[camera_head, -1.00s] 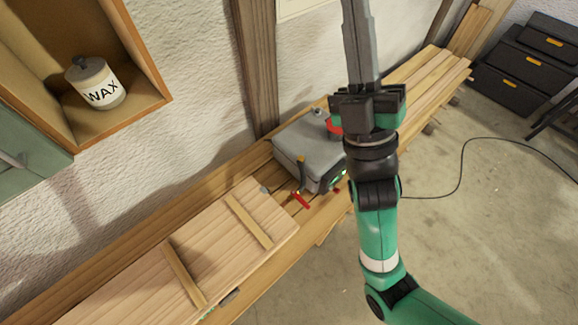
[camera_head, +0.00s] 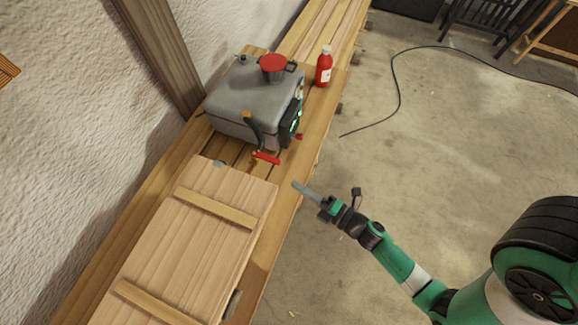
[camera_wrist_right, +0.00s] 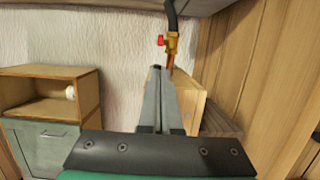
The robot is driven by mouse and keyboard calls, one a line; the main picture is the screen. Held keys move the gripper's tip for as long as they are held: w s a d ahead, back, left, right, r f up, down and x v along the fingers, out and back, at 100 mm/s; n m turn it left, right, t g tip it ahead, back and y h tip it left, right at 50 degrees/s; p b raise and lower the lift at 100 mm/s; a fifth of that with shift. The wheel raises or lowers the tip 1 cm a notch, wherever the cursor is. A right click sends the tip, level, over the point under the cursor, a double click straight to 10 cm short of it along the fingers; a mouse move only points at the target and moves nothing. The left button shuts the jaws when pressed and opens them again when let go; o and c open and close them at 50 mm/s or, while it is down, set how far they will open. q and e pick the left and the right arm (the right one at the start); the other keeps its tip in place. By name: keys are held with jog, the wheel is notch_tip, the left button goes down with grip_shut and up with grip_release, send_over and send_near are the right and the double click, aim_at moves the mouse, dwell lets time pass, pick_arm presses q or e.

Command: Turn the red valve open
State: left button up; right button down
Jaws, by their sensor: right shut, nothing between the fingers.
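The red valve (camera_head: 266,158) is a small red handle at the front foot of the grey box, by the end of a dark hose with a yellow top. In the right wrist view the red valve (camera_wrist_right: 161,40) shows end-on beside a brass fitting (camera_wrist_right: 172,43) below the dark hose. My right gripper (camera_head: 299,187) is shut and empty, its long grey fingers pointing toward the valve from the lower right, apart from it in the head view. In the wrist view its fingertips (camera_wrist_right: 158,70) appear just below the valve. My left gripper is not in view.
The grey box (camera_head: 235,95) with a red-topped knob (camera_head: 273,64) stands on the wooden bench (camera_head: 285,205). A red bottle (camera_head: 324,68) stands behind it. A wooden panel (camera_head: 205,235) with battens lies in front. Open floor is on the right, with a black cable (camera_head: 397,90).

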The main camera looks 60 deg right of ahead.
aim_at(266, 158)
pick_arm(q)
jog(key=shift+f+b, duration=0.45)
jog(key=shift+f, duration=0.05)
pick_arm(e)
jog(key=w, duration=0.9)
jog(key=shift+d, duration=0.35)
